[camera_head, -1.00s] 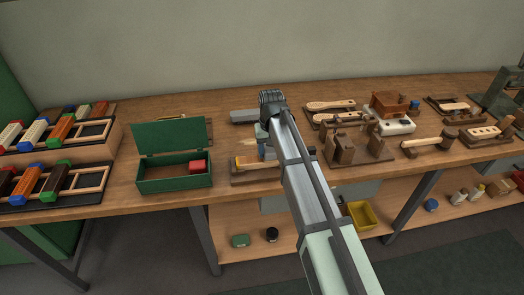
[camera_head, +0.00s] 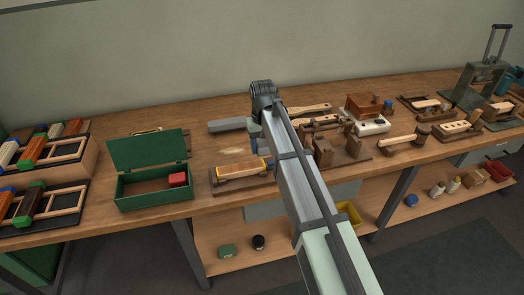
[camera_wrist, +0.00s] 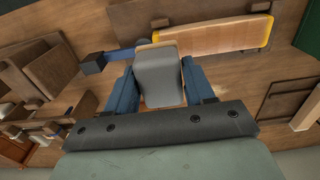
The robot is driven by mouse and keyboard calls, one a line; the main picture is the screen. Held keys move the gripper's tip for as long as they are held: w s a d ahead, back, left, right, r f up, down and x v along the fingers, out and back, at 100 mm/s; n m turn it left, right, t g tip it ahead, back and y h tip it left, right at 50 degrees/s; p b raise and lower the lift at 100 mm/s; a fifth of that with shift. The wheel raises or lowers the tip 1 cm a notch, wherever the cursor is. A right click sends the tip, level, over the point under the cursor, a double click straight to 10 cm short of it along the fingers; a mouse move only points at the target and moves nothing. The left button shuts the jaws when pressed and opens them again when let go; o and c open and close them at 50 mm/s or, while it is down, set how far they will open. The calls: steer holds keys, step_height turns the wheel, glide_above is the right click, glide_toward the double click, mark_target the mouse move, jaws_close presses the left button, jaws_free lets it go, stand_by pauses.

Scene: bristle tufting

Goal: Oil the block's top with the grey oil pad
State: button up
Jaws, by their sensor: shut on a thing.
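The block (camera_head: 242,168) is a wooden bar with yellow-orange edges, lying in a brown holder (camera_head: 232,185) near the bench's front edge. In the wrist view the block (camera_wrist: 225,35) stretches across the top, right of centre. My gripper (camera_wrist: 160,85) has blue fingers shut on the grey oil pad (camera_wrist: 158,72). The pad's far end overlaps the block's left end in the wrist view; I cannot tell whether they touch. In the head view my gripper (camera_head: 254,132) is just beyond the block's right end, mostly behind my arm, and the pad cannot be made out.
A green open box (camera_head: 150,190) with a red block stands left of the holder. A grey bar (camera_head: 227,125) lies behind it. Brown wooden fixtures (camera_head: 325,152) stand to the right. A blue bar with a dark cube (camera_wrist: 93,63) sits beside the block's end.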

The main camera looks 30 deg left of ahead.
steer(key=shift+r, duration=1.6)
steer(key=shift+a, duration=0.1)
steer(key=shift+s+d+f, duration=0.1)
steer(key=shift+d+f, duration=0.15)
steer(key=shift+d, duration=0.05)
steer(key=d+f+m, duration=0.3)
steer(key=d+f, duration=0.1)
steer(key=d, duration=1.3)
steer(key=d+f+m, duration=0.3)
steer(key=d+f, duration=0.2)
steer(key=d, duration=1.3)
steer(key=d+f+m, duration=0.3)
steer(key=d+f, duration=0.2)
steer(key=d, duration=1.3)
steer(key=shift+d, duration=0.2)
